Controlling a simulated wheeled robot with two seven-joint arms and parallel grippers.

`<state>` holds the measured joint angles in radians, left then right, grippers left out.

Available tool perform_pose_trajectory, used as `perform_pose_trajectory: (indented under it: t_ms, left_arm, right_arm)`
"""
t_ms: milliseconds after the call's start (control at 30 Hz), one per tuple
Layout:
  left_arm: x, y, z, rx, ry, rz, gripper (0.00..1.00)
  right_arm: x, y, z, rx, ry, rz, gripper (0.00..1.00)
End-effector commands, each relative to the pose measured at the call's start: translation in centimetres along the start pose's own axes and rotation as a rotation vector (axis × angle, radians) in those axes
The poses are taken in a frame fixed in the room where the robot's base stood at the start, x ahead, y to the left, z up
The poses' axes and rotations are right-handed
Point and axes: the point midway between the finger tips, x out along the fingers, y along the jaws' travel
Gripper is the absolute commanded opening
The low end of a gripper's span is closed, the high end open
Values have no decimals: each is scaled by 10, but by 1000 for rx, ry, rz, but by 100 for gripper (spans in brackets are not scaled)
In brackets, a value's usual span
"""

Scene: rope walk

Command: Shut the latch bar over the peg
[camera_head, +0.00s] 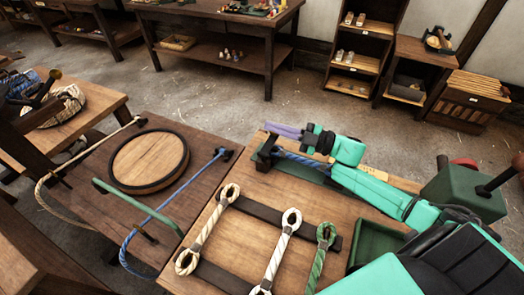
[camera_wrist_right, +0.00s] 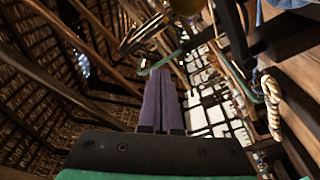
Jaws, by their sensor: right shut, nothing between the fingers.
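My right gripper (camera_head: 268,127) has purple fingers pointing left, just above and behind a dark upright fixture (camera_head: 265,153) at the back left corner of the right bench. In the right wrist view the fingers (camera_wrist_right: 161,75) lie side by side, shut and empty. A blue twisted rope (camera_head: 300,160) runs from that fixture along a green base, partly under my gripper. A thin green bar (camera_head: 135,207) slants across the left board. I cannot tell which part is the latch bar or peg; they may be hidden or too small. My left gripper is not in view.
Several eye-ended ropes (camera_head: 288,240) lie across dark strips on the right bench (camera_head: 240,240). A green tray (camera_head: 372,243) and a green block (camera_head: 463,192) stand to the right. A round wooden lid (camera_head: 148,160) and another blue rope (camera_head: 185,192) are on the left board.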

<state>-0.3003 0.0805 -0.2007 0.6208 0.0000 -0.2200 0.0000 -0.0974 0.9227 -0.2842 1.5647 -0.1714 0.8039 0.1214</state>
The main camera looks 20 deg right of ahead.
Motion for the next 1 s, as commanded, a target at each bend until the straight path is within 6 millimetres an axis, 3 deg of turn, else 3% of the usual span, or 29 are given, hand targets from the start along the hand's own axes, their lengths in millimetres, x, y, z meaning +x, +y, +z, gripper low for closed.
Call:
perform_pose_trajectory:
  t_ms: [233, 733, 867, 1000]
  left_arm:
    - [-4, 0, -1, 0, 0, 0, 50]
    - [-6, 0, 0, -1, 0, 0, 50]
    - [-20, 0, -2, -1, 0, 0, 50]
    - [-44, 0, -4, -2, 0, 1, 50]
  right_arm:
    - [0, -2, 0, 106, -1, 18, 0]
    - [0, -1, -1, 117, -1, 20, 0]
    - [5, 14, -10, 116, 0, 21, 0]
    - [13, 40, -27, 116, -3, 23, 0]
